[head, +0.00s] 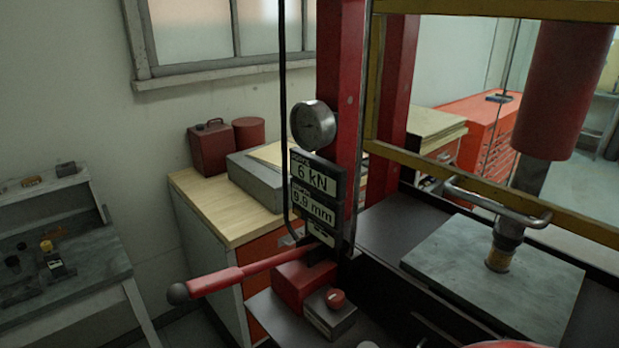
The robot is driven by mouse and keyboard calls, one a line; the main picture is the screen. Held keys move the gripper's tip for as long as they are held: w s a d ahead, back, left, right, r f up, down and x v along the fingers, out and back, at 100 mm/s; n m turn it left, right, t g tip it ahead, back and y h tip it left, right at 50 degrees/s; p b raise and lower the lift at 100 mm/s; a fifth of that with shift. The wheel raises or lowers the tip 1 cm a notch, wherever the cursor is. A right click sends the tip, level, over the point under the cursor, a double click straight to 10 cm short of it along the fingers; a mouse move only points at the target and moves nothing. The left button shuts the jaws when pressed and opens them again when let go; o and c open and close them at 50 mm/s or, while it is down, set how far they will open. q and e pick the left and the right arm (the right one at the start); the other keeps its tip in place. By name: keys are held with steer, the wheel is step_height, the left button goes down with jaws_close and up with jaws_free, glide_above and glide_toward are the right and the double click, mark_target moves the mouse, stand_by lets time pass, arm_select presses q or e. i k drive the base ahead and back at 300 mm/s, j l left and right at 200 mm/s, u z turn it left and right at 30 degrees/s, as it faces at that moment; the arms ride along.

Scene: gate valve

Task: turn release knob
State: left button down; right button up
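A small red knob (336,298), which looks like the release knob, sits on top of a grey block (329,314) at the bottom middle of the head view. The block is beside a red pump body (303,281) on a dark shelf. A red lever (245,270) with a dark ball end reaches left from the pump body. Neither of my grippers can be made out in the head view.
Above the pump, a round gauge (313,125) and a display (315,178) reading 6 kN and 9.9 mm are on the red press frame (341,90). A workbench (70,270) is at left.

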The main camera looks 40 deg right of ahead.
mark_target(335, 297)
steer(key=k+j+z, duration=0.15)
steer(key=j+z, duration=0.3)
steer(key=k+j+z, duration=0.2)
steer(key=z, duration=0.25)
steer(key=k+j+z, duration=0.2)
steer(key=z, duration=0.25)
steer(key=i+j+z, duration=0.1)
steer(key=i, duration=0.25)
